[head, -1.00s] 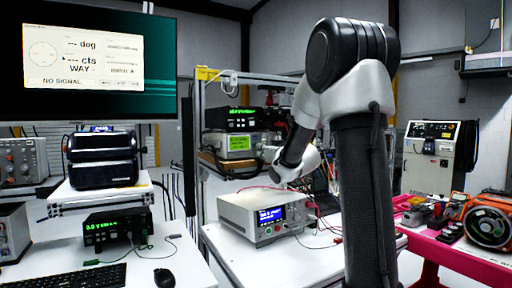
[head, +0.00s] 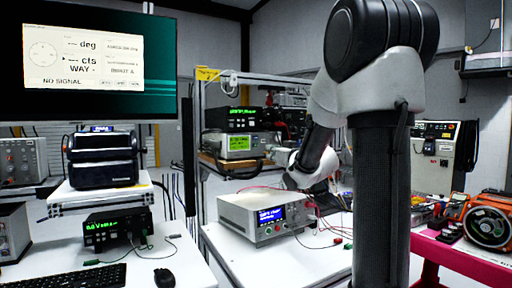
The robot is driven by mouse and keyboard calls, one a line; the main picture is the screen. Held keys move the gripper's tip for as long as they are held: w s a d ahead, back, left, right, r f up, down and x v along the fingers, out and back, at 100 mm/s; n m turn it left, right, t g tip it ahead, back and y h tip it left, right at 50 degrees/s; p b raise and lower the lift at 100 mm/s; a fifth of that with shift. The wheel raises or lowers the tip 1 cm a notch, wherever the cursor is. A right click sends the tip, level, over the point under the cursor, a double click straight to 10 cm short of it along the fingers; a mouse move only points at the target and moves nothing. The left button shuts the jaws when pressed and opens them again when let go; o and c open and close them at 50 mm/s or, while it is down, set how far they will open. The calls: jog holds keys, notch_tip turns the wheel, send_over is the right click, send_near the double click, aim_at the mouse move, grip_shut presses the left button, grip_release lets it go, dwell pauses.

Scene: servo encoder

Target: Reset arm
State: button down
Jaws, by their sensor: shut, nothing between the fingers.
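My arm fills the right half of the head view, its thick dark upright link in front and its white and black joints above. The far part of the arm bends down behind it, over the area behind the bench power supply (head: 264,216). My gripper's fingers cannot be seen; the arm's end is hidden or too far off to make out. The grey power supply, with a lit blue display, sits on the white bench (head: 232,254), with red and dark leads at its right. Nothing is seen held.
At left, a monitor (head: 98,62) reads NO SIGNAL above a keyboard (head: 68,277) and mouse (head: 164,278). Stacked instruments (head: 238,145) stand on a rack behind the power supply. A red-topped bench (head: 480,262) with an orange-rimmed device (head: 488,221) is at right.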

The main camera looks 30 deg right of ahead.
dwell(0.3)
jog(key=s+d+f+m+g+h, duration=0.1)
jog(key=s+d+f+g+h, duration=0.15)
jog(key=s+f+g, duration=0.4)
jog(key=s+d+f+m+g+h, duration=0.1)
jog(key=s+d+f+g, duration=0.15)
jog(key=f, duration=0.65)
jog(key=s+a+f+g+y, duration=0.1)
jog(key=s+a+g, duration=0.25)
jog(key=s, duration=0.55)
jog(key=s+a+f+g, duration=0.15)
jog(key=s+a, duration=0.25)
jog(key=s, duration=0.6)
jog(key=s+a+r+n+y, duration=0.1)
jog(key=s+a+r+y, duration=0.1)
jog(key=s+a+r, duration=0.2)
jog(key=shift+s+a+n, duration=0.3)
jog(key=shift+s+a, duration=1.1)
jog(key=shift+a, duration=0.5)
